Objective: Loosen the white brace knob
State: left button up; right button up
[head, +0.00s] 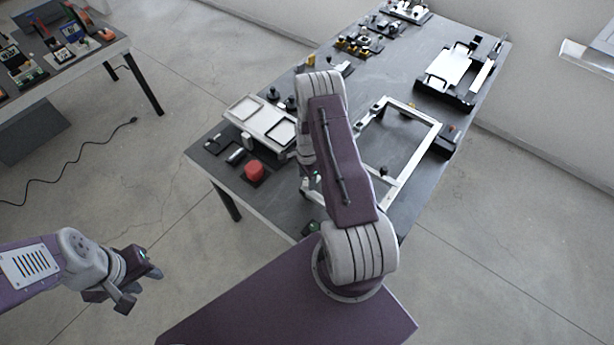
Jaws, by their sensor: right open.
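A white rectangular frame (432,126) lies on the dark workbench (400,68), with small dark knobs or clamps along its sides. I cannot make out a white brace knob; it may be too small or hidden behind my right arm. My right gripper (308,182) is over the near part of the bench by the frame's left side, mostly hidden by my own arm. It is open, and no held thing shows. My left gripper (138,286) is off to the left above the floor, away from the bench, with its fingers apart and empty.
A white two-panel tray (247,107), a red round button (254,170) and small dark parts sit left of my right arm. A black fixture with a white plate (447,67) stands at the back right. A second table (105,53) and a black cable (95,140) are at left.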

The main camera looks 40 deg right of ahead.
jog(key=shift+s+d, duration=0.1)
jog(key=shift+s, duration=0.1)
jog(key=shift+c, duration=0.3)
jog(key=shift+w, duration=0.15)
grip_shut()
pick_arm(q)
jog(key=shift+s, duration=0.1)
jog(key=shift+f, duration=0.1)
